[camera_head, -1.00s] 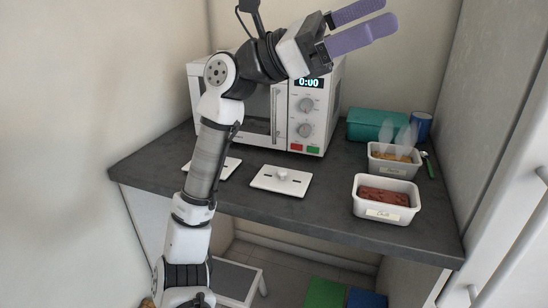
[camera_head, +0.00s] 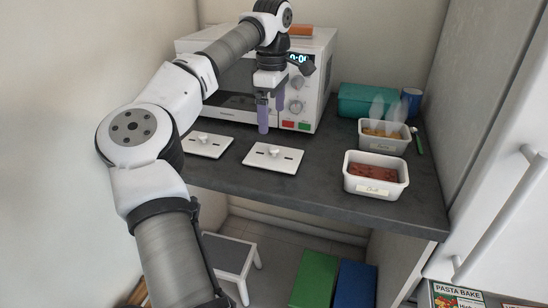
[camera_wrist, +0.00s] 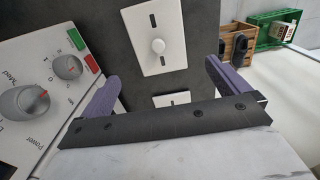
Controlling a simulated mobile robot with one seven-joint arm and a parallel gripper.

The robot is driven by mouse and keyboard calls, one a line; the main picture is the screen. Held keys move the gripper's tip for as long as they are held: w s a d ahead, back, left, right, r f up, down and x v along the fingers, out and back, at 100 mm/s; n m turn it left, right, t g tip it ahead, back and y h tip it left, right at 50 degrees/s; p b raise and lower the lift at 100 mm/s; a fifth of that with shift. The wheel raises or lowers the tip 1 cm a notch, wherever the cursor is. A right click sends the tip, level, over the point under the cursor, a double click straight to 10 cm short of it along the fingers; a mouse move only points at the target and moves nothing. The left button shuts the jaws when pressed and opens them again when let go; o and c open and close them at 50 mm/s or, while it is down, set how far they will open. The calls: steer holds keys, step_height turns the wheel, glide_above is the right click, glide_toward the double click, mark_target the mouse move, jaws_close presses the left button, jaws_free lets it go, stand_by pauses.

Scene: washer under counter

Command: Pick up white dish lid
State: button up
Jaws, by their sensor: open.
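Two white dish lids lie flat on the dark counter, each a rectangle with a round knob and two dark slots. In the head view one lid (camera_head: 273,157) is nearer the containers and the other lid (camera_head: 207,145) is further left. My gripper (camera_head: 272,118) points down above the counter, in front of the microwave, with its purple fingers apart and empty. In the wrist view one lid (camera_wrist: 154,36) shows nearly whole beyond the fingers. Part of another lid (camera_wrist: 172,99) shows between the fingers (camera_wrist: 164,78), its rest hidden by the gripper's dark bar.
The microwave (camera_head: 297,82) stands close behind my gripper. A white container of red food (camera_head: 375,175), another steaming container (camera_head: 384,136), a teal box (camera_head: 366,100) and a blue cup (camera_head: 411,102) stand on the right. A stool (camera_head: 230,256) is below the counter (camera_head: 320,186).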

mark_target(274, 148)
steer(key=f+p, duration=0.1)
steer(key=f, duration=1)
steer(key=shift+d, duration=0.2)
steer(key=c, duration=0.6)
steer(key=shift+r, duration=0.15)
